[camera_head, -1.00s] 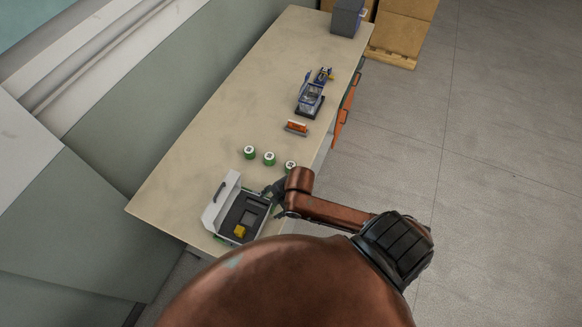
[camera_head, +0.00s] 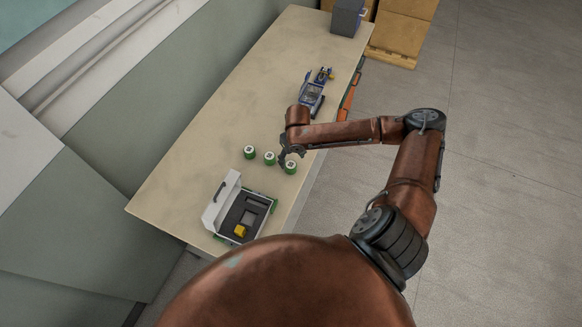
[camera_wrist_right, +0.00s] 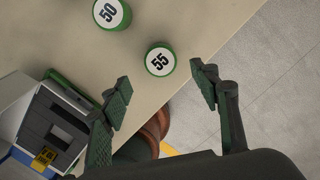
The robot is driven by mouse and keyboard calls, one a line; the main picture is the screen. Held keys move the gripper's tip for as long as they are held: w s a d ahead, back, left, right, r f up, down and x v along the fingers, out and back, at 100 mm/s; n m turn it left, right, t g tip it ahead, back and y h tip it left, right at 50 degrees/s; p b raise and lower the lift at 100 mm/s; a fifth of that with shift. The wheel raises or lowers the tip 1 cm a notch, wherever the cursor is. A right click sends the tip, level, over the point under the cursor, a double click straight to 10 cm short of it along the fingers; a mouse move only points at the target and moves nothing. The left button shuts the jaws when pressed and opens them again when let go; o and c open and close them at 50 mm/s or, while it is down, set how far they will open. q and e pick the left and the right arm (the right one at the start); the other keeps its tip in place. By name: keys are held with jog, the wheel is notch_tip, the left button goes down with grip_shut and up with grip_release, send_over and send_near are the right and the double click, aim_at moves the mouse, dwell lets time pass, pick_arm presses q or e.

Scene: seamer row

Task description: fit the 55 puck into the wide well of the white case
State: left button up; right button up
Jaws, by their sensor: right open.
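The 55 puck (camera_wrist_right: 160,60), green-sided with a white top, stands upright on the bench near its edge. In the head view it is the rightmost puck (camera_head: 291,168). The open white case (camera_head: 218,203) stands nearer me, lid raised on the left, with a dark insert (camera_head: 232,221) holding a yellow block (camera_head: 240,231). I cannot tell the wide well apart for sure. The case also shows in the wrist view (camera_wrist_right: 18,102). My right gripper (camera_head: 286,157) is open and empty at the 55 puck; in the wrist view its fingertips (camera_wrist_right: 160,86) are apart, with the puck ahead between them. My left gripper is out of view.
The 50 puck (camera_wrist_right: 112,13) stands close beside the 55 puck, and a third puck (camera_head: 249,152) is further left. A grey box (camera_head: 347,17) is at the far end. The bench's left side is clear.

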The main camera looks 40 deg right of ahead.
aim_at(291, 165)
jog(key=f, duration=0.2)
jog(key=w+f, duration=0.1)
jog(key=f, duration=0.2)
jog(key=shift+d+f+p, duration=0.15)
jog(key=shift+p, duration=0.2)
jog(key=c, duration=1.3)
